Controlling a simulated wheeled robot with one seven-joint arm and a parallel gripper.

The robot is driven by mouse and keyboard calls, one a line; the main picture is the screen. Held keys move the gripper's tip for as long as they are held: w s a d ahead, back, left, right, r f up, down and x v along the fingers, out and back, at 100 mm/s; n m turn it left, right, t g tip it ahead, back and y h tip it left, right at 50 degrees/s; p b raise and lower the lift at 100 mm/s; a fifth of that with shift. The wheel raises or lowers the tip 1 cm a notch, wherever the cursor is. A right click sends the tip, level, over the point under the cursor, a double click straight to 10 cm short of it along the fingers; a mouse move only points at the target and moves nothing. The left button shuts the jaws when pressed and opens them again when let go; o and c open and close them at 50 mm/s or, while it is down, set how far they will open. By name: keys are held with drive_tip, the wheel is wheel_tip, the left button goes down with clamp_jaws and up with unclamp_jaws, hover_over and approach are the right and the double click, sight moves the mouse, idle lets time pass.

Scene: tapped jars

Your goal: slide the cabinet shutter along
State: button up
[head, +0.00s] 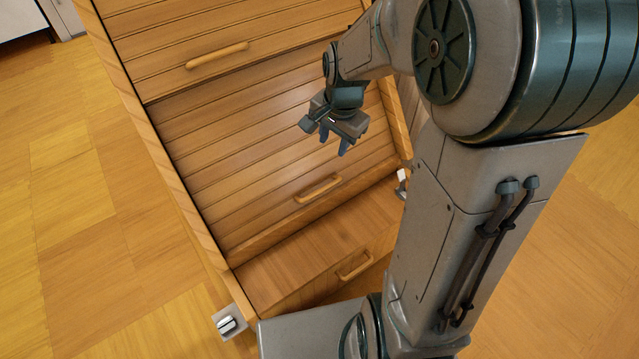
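The wooden cabinet fills the middle of the head view, tilted in the picture. Its slatted shutter (235,150) has a light wooden bar handle (318,189) near its lower edge. A second slatted panel (150,35) above it has its own bar handle (217,55). My gripper (333,142) is in front of the slatted shutter, up and to the right of the lower handle and apart from it. Two bluish fingertips show with a gap between them, and nothing is seen between them. How far the gripper is from the slats is hard to tell.
Below the shutter, a wooden ledge and drawer front carry another handle (355,265). A metal foot or bracket (228,323) sits at the cabinet's lower left corner. The wooden floor (80,220) on the left is clear. My arm hides much of the right side.

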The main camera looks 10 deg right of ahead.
sight(322, 189)
drive_tip(key=w+f+m+b, duration=0.1)
drive_tip(key=w+f+b, duration=0.1)
drive_tip(key=f, duration=0.6)
drive_tip(key=w+f+m+b, duration=0.1)
drive_tip(key=w+f+b, duration=0.1)
drive_tip(key=f+b, duration=0.3)
drive_tip(key=w+f+m+b, duration=0.1)
drive_tip(key=f+b, duration=0.3)
drive_tip(key=f, duration=0.7)
drive_tip(key=shift+w+a+f, duration=0.15)
drive_tip(key=shift+w+f, duration=0.05)
drive_tip(key=shift+w, duration=0.25)
drive_tip(key=shift+w+a+f, duration=0.15)
drive_tip(key=shift+w, duration=0.3)
clamp_jaws()
